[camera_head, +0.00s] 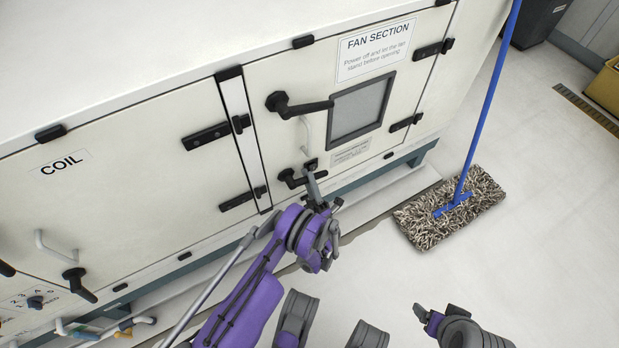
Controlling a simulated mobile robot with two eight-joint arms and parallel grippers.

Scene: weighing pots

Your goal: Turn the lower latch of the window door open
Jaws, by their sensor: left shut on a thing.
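The window door (313,72) is a pale panel marked FAN SECTION with a dark-framed window (360,108). It looks closed, flush with the cabinet. Its lower latch (288,177) is a black lever near the door's lower left corner. My left gripper (311,172) reaches up from below and is shut on the free right end of this lever; the fingers partly hide it. The upper latch (300,107) is a black lever pointing right, with nothing on it. My right arm's end (424,314) is low at the right, away from the door; its jaws are not clear.
A pale grab handle (306,135) sits between the two latches. Black hinges (433,48) line the door's right side. A mop (450,207) with a blue pole stands on the floor at the right. Open floor (540,240) lies beyond it. The COIL panel (110,190) is at the left.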

